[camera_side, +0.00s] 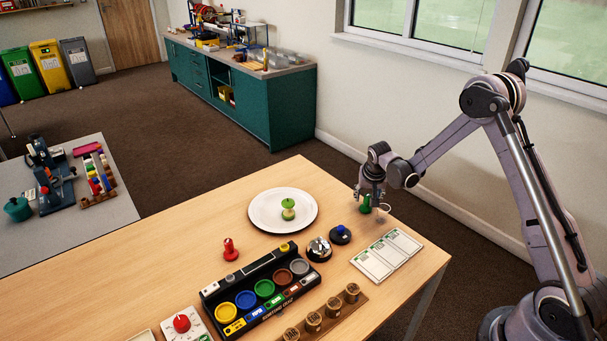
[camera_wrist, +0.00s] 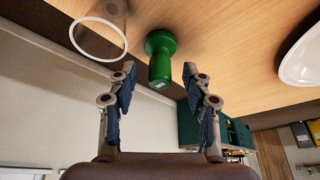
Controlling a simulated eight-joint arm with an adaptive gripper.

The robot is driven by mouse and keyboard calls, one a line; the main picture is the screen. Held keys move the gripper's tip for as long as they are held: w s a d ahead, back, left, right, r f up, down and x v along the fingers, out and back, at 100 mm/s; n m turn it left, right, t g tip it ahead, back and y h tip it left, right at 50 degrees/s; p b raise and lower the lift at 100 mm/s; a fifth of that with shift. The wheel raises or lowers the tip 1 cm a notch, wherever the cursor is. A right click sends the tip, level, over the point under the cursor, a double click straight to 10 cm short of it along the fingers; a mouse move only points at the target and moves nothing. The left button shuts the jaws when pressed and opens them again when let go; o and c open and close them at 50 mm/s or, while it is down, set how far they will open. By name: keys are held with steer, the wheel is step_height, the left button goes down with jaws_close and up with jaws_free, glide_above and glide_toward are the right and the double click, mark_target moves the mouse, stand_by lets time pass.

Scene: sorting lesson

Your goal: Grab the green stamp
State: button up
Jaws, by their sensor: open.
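The green stamp (camera_wrist: 160,62) stands on the wooden table near its far right edge. In the side view only part of the stamp (camera_side: 365,204) shows below my gripper (camera_side: 370,192). In the wrist view the stamp lies ahead of and between the two fingers of my gripper (camera_wrist: 160,82). The fingers are spread apart with nothing between their pads, and the stamp's handle points toward them. I cannot tell from these views how large the remaining gap is.
A clear ring-shaped rim (camera_wrist: 98,39) is close beside the stamp. A blue stamp (camera_side: 340,235), a silver bell (camera_side: 319,249), white cards (camera_side: 387,254) and a plate (camera_side: 265,222) with an apple core (camera_side: 288,208) are nearby. A red stamp (camera_side: 230,250) stands farther left, by the sorting tray (camera_side: 213,312).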

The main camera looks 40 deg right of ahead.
steer(key=shift+w+d+f, duration=0.1)
steer(key=shift+f, duration=0.3)
jaws_close()
steer(key=shift+r, duration=0.15)
